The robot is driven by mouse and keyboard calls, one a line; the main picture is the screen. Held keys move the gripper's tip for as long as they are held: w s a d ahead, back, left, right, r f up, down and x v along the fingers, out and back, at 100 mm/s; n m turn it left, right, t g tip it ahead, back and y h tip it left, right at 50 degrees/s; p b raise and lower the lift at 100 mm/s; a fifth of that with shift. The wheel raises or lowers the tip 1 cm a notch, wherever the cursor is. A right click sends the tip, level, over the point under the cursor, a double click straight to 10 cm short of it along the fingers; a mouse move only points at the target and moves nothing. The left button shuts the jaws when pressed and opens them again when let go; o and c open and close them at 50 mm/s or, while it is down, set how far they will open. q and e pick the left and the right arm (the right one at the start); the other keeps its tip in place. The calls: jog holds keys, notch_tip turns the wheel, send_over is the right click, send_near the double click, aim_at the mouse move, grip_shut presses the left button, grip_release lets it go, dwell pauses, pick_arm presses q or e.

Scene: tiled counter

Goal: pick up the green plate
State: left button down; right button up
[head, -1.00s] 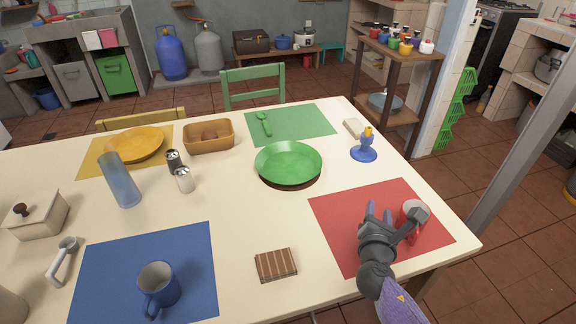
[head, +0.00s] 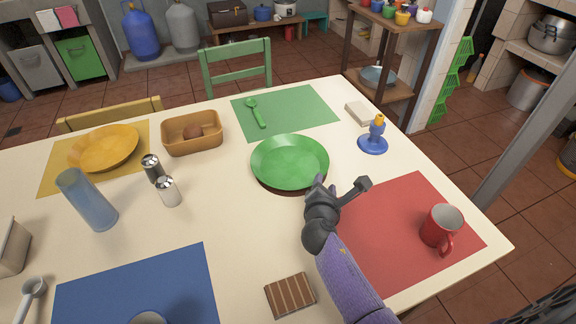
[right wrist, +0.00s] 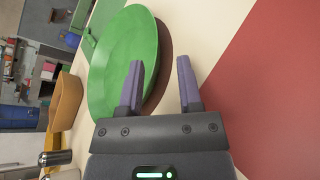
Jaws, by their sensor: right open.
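The green plate (head: 290,161) sits near the middle of the table on a dark round base, of which only the edge shows. In the right wrist view the plate (right wrist: 120,50) fills the upper left, with its near rim by the fingers. My right gripper (head: 340,184) is at the plate's front right rim in the head view. Its fingers (right wrist: 158,85) are apart with nothing held; one overlaps the plate's rim in the picture and the other is over the cream tabletop. I cannot tell whether it touches the rim. My left gripper is not in view.
A red mug (head: 441,228) stands on the red mat (head: 385,245) right of my arm. A blue candle holder (head: 373,140) is right of the plate. A wooden coaster (head: 290,295) lies in front. Shakers (head: 168,191) and a brown basket (head: 192,133) are to the left.

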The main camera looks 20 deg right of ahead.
jog(key=b+x, duration=0.1)
jog(key=x, duration=0.1)
jog(key=b+x, duration=0.1)
jog(key=x, duration=0.1)
jog(key=shift+w+a+f, duration=0.15)
jog(key=shift+w+f, duration=0.1)
jog(key=shift+w, duration=0.2)
jog(key=shift+r, duration=0.15)
grip_shut()
dwell(0.7)
